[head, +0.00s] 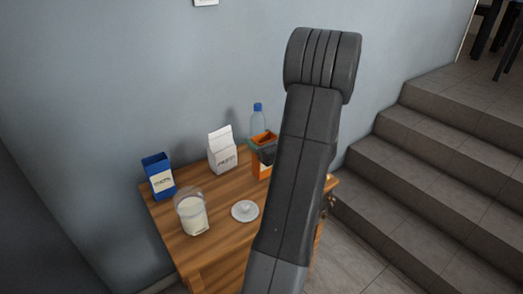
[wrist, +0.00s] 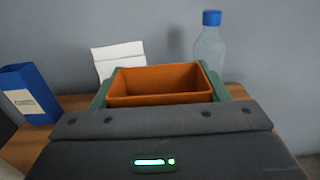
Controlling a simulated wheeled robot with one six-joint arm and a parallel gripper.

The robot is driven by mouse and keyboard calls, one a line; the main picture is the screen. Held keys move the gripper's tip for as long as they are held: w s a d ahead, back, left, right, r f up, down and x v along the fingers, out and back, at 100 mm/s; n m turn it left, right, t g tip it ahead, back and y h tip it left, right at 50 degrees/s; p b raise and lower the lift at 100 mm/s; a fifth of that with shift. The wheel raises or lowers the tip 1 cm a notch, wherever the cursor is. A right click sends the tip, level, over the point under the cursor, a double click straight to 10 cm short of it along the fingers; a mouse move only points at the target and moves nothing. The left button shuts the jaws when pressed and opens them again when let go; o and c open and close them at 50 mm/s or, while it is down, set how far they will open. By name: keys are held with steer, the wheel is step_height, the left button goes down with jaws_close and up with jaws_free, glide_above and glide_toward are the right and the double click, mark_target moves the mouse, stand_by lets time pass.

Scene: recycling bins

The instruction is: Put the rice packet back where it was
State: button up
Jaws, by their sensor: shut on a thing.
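My gripper (wrist: 160,88) is shut on an orange open-topped box (wrist: 158,100), with a green finger on each side of it. The box looks upright, and its top opening faces the wrist camera. In the head view the orange box (head: 260,170) is at the table's right side, partly behind my arm, with a dark label on its front. I cannot tell whether its base touches the table. No label can be read as rice, so I cannot confirm which thing is the rice packet.
A wooden table (head: 215,250) holds a blue box (head: 158,176), a white carton (head: 222,152), a clear container with white contents (head: 192,214) and a small white round dish (head: 245,211). A blue-capped bottle (head: 258,119) stands behind the orange box. Stairs (head: 440,170) rise at right.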

steer(key=shift+f, duration=1.6)
steer(key=shift+f+b, duration=0.15)
steer(key=shift+b, duration=0.25)
steer(key=o, duration=1)
steer(key=v, duration=1.2)
steer(key=shift+r, duration=0.25)
